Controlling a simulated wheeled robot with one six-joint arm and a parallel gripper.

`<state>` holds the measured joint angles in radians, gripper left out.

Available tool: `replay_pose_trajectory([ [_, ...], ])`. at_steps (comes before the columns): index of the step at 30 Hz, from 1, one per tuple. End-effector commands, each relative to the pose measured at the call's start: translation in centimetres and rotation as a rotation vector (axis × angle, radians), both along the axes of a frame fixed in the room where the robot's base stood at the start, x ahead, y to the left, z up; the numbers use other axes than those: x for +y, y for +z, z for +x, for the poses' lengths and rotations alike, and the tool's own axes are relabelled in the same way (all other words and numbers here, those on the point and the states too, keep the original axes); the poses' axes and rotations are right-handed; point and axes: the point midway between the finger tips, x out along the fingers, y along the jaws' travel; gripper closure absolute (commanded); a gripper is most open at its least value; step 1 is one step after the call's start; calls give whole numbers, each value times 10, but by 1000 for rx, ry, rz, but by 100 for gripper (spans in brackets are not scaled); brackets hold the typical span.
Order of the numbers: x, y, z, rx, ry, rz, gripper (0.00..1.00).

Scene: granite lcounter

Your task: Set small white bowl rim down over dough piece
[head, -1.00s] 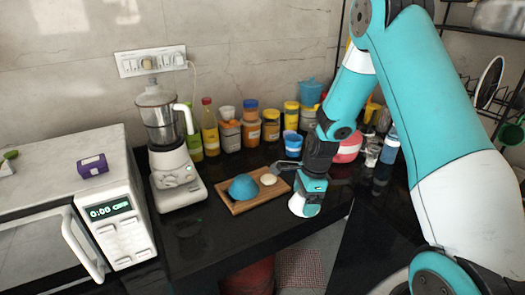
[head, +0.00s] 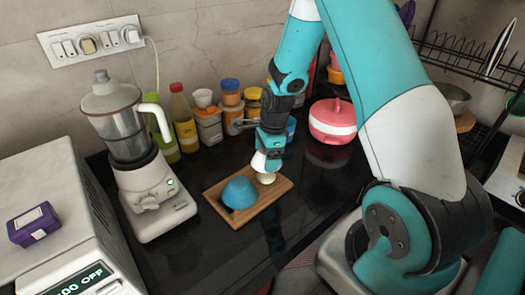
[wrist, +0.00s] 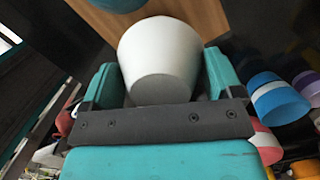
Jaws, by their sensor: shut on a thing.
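My gripper (head: 266,165) is shut on the small white bowl (wrist: 160,55), which sits between its two fingers in the wrist view. The bowl's narrow base is toward the wrist camera and its wide rim faces away, toward the wooden board. In the head view the bowl (head: 259,162) is just above the pale dough piece (head: 265,179) at the back right part of the board. I cannot tell whether bowl and dough touch. The dough is hidden behind the bowl in the wrist view.
A blue dome-shaped thing (head: 240,192) sits on the wooden board (head: 262,205) left of the dough, close to my gripper. A blender (head: 150,180) stands to the left. Several jars (head: 208,125) line the wall behind. A pink-and-white container (head: 332,122) stands at the right.

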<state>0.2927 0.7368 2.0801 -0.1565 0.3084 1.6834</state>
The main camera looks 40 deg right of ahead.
Motion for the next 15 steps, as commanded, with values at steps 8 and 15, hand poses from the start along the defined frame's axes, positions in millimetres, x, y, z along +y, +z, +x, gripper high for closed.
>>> replay_pose_trajectory([
  [8,0,1,0,0,-1,1,40],
  [15,1,-10,0,0,0,2,40],
])
